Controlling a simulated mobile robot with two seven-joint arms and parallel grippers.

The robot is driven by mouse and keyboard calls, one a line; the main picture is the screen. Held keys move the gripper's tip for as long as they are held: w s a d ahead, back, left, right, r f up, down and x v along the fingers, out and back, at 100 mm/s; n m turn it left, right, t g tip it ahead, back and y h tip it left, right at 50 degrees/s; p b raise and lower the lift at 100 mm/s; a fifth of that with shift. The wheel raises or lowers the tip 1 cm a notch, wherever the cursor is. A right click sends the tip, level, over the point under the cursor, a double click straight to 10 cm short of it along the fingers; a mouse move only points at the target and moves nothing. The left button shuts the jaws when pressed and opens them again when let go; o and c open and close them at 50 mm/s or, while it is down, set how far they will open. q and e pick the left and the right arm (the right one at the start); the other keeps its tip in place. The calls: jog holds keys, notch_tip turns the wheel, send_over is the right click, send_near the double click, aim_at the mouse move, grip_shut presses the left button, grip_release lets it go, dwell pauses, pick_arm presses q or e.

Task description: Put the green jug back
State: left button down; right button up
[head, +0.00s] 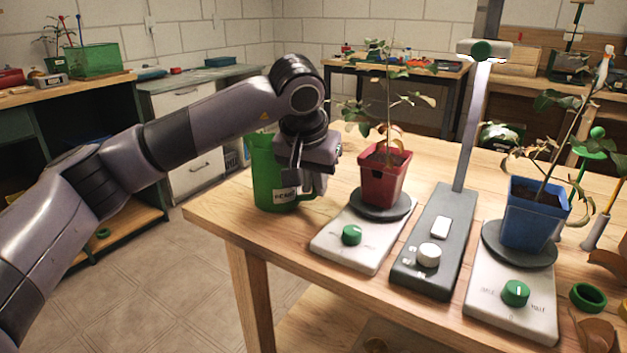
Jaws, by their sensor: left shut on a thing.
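The green jug (266,172) is upright at the left end of the wooden table, with a pale label low on its side. It seems to rest on the tabletop. My left gripper (308,186) comes down from above at the jug's right side and is shut on it, near the handle. The gripper hides much of the handle and part of the jug's rim. My right gripper is not in view.
Just right of the jug, a red pot (385,176) with a plant stands on a white stand with a green knob. A grey lamp (434,240) and a blue pot (533,215) on another stand follow. Bare tabletop (238,208) lies left of the jug.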

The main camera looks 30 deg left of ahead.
pick_arm(q)
jog(key=c, duration=1.1)
grip_release()
jog(key=shift+f, duration=0.1)
jog(key=shift+r, duration=0.3)
jog(key=p+v, duration=0.2)
jog(key=v, duration=0.9)
jog(key=shift+s+r, duration=0.3)
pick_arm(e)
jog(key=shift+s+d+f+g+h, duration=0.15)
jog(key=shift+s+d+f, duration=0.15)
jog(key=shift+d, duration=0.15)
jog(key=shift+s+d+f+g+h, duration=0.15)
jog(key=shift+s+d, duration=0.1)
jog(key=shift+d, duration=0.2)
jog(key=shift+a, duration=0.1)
